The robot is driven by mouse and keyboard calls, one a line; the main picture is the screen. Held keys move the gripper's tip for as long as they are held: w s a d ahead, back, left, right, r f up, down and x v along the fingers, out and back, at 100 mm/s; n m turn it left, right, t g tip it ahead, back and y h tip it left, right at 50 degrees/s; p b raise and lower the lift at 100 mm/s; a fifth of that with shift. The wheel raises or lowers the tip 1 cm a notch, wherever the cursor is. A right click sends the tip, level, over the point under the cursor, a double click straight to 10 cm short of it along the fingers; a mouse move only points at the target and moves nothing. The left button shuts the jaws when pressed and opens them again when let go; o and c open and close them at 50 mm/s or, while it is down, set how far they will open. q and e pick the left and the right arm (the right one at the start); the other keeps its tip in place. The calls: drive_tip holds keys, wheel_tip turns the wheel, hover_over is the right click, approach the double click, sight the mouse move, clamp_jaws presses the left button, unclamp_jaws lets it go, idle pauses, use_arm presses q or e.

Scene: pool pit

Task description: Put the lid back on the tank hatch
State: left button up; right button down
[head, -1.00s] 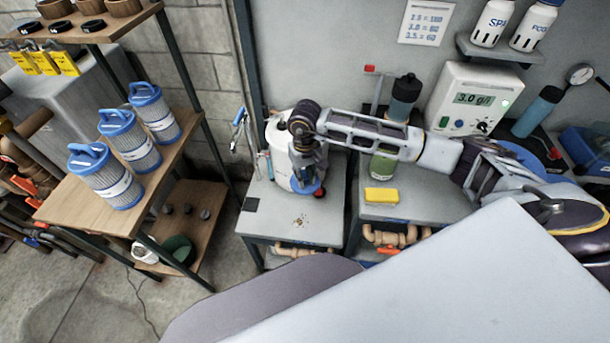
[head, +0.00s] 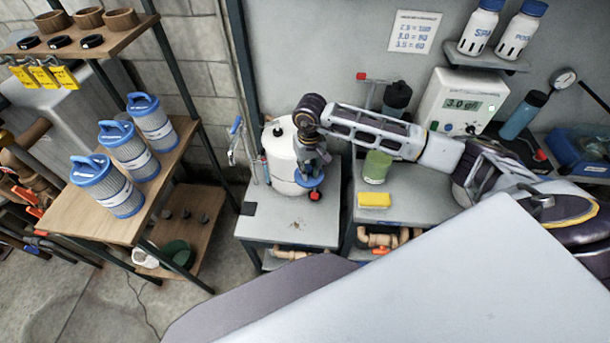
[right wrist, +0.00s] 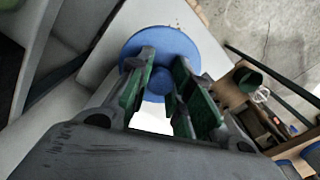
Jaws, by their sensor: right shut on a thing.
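My right gripper (head: 309,170) points down in front of the white tank (head: 279,160) on the grey bench. It is shut on the blue lid (head: 311,182), a round disc, which the right wrist view also shows (right wrist: 160,42). There the green-padded fingers (right wrist: 158,88) close on the lid's raised middle. In the head view the lid overlaps the tank's front right side; its height above the bench is hard to judge. The tank's top has a small black fitting (head: 278,131). The hatch opening cannot be made out, as my gripper and arm cover the tank's right side. My left gripper is out of view.
A red and black fitting (head: 315,195) shows just below the lid. A yellow sponge (head: 374,200) and a green jar (head: 376,168) stand on the right bench. A wooden shelf with blue-topped filters (head: 128,150) stands left. The bench front is mostly clear.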

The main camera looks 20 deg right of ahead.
drive_tip(key=shift+m, duration=0.9)
drive_tip(key=w+d+r, duration=0.1)
drive_tip(key=w+d+r+p, duration=0.1)
drive_tip(key=d+r, duration=0.1)
drive_tip(key=shift+d, duration=0.1)
drive_tip(key=w+d+r+n, duration=0.2)
drive_tip(key=d+n, duration=0.4)
drive_tip(key=n, duration=1.5)
drive_tip(key=shift+w+d+r+n+p, duration=0.2)
drive_tip(key=shift+r+n+p, duration=0.1)
drive_tip(key=shift+r, duration=0.15)
idle(1.8)
